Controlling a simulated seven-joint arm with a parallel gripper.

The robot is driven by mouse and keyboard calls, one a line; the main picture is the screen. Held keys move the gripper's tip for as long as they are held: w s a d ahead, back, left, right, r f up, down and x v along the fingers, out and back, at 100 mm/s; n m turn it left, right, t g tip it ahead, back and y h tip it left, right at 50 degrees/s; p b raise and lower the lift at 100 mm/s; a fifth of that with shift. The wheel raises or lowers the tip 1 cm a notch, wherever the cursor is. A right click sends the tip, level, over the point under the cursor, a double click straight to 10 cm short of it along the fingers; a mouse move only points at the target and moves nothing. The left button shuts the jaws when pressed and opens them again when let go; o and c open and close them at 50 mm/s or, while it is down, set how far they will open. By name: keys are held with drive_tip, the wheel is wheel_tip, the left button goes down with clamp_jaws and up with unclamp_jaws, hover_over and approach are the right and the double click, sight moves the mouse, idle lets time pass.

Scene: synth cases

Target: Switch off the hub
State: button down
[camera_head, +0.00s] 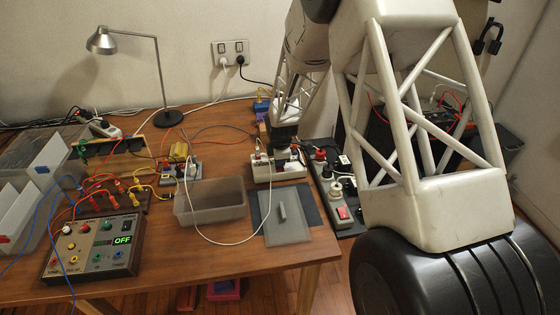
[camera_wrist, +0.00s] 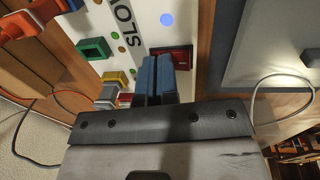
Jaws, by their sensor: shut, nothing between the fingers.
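The hub (camera_head: 279,173) is a white box lying near the back right of the table. The wrist view shows its white face (camera_wrist: 138,38) with dark lettering, a lit round blue light (camera_wrist: 166,19), a green-framed socket (camera_wrist: 95,48) and a dark red switch (camera_wrist: 182,54). My gripper (camera_wrist: 158,66) is shut and empty, its blue fingertips over the hub at the red switch and covering part of it. Whether they touch it I cannot tell. In the head view my gripper (camera_head: 283,148) hides part of the hub's back side.
A grey bin (camera_head: 211,208) and a flat grey lid (camera_head: 283,222) lie in front of the hub. A dark panel (camera_head: 338,190) with a red switch stands to its right. A box reading OFF (camera_head: 97,248) is at front left. Loose cables cross the table.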

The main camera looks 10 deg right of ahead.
drive_tip(key=shift+s+f, duration=0.25)
drive_tip(key=shift+s, duration=0.35)
drive_tip(key=shift+s+r, duration=0.2)
drive_tip(key=shift+s, duration=0.1)
drive_tip(key=shift+r, duration=0.2)
wheel_tip(320, 180, up, 14)
drive_tip(key=s, duration=0.1)
drive_tip(key=shift+s+f, duration=0.2)
drive_tip(key=shift+s, duration=0.1)
idle(0.6)
drive_tip(key=shift+r, duration=0.1)
